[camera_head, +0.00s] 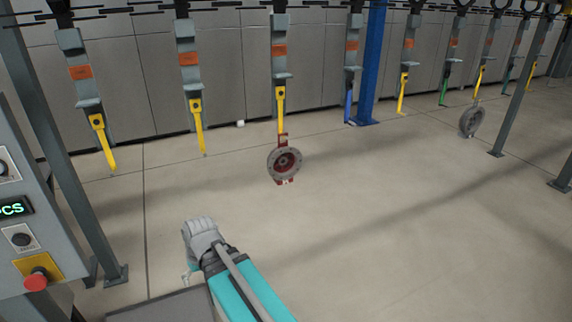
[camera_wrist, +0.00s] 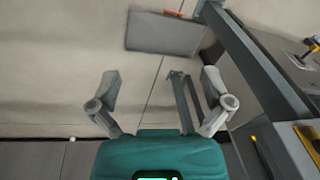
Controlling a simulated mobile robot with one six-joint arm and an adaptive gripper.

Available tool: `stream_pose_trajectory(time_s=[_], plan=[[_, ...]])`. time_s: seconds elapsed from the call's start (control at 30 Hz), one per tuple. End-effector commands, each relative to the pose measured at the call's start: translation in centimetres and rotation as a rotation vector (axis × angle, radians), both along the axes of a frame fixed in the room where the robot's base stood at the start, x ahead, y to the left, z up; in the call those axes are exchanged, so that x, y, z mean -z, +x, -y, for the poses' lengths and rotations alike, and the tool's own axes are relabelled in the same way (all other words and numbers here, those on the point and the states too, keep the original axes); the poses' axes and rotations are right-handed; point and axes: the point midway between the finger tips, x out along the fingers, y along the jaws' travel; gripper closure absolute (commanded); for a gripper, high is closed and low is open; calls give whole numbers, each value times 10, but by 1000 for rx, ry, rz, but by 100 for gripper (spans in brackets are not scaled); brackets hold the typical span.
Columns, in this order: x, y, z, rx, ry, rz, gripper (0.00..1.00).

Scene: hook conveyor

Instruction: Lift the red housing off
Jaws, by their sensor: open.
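The red housing (camera_head: 285,163) hangs from a yellow hook (camera_head: 281,98) near the middle of the head view. It has a grey round flange facing me, with red parts above and below. My gripper (camera_head: 199,226) is below and to the left of it in the head view, clearly apart from it. In the wrist view my gripper (camera_wrist: 158,92) has its two fingers spread wide with nothing between them. The housing does not show in the wrist view.
Several hangers with yellow, blue and green hooks line the overhead conveyor. A grey part (camera_head: 472,120) hangs farther right. A blue column (camera_head: 372,65) stands behind. A control panel (camera_head: 25,215) with a red button and a grey post (camera_head: 65,150) are at left. The floor at right is open.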

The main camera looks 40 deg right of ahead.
Motion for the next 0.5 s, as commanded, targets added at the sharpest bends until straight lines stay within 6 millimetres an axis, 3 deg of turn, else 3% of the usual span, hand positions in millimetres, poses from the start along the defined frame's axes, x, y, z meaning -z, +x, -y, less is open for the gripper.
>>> stream_pose_trajectory(time_s=[0.27, 0.5], plan=[[-22, 72, 43, -71, 189, 289, 0], [-59, 129, 110, -73, 261, 616, 0]])
